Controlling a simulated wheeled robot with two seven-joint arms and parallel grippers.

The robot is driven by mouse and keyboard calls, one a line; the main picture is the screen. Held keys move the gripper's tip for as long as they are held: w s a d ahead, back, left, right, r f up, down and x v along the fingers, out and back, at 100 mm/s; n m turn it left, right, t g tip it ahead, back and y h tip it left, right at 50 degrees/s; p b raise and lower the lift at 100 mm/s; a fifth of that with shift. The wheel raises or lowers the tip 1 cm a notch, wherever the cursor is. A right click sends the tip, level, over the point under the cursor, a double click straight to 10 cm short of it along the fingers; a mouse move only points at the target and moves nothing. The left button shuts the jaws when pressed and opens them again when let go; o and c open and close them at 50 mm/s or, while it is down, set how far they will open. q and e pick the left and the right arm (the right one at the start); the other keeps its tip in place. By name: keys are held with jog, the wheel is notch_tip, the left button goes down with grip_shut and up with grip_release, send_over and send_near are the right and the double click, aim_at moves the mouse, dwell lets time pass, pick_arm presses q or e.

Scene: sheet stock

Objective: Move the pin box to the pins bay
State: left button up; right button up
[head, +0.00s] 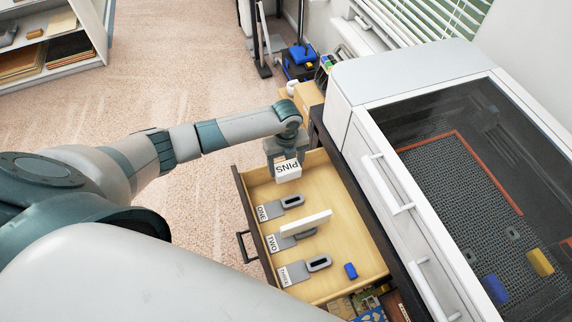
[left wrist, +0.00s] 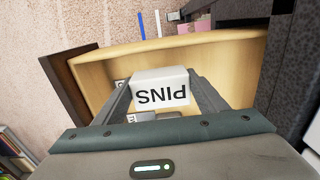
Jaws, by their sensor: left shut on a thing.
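The pin box (head: 288,171) is a small white box marked PINS, with its lettering upside down in the head view. My left gripper (head: 284,156) is shut on it at the far end of an open wooden drawer (head: 318,172). In the left wrist view the pin box (left wrist: 161,88) sits between the two fingers. I cannot tell whether its underside touches the drawer floor. In the drawer, grey pieces lie by labels ONE (head: 262,212), TWO (head: 272,243) and THREE (head: 284,275). I see no bay marked for pins. My right gripper is out of view.
A white bar (head: 306,222) lies across the drawer's middle and a blue block (head: 350,271) near its close end. A white machine with a dark glass lid (head: 480,150) stands along the drawer's right side. Carpet (head: 180,80) is open to the left.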

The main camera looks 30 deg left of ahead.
pick_arm(q)
jog(key=shift+a+f, duration=0.1)
jog(key=shift+f+b, duration=1.2)
jog(key=shift+f, duration=0.65)
jog(key=shift+f+b, duration=0.9)
jog(key=shift+f, duration=0.65)
jog(key=shift+f+b, duration=0.35)
jog(key=shift+f, duration=0.1)
jog(key=shift+f, duration=0.15)
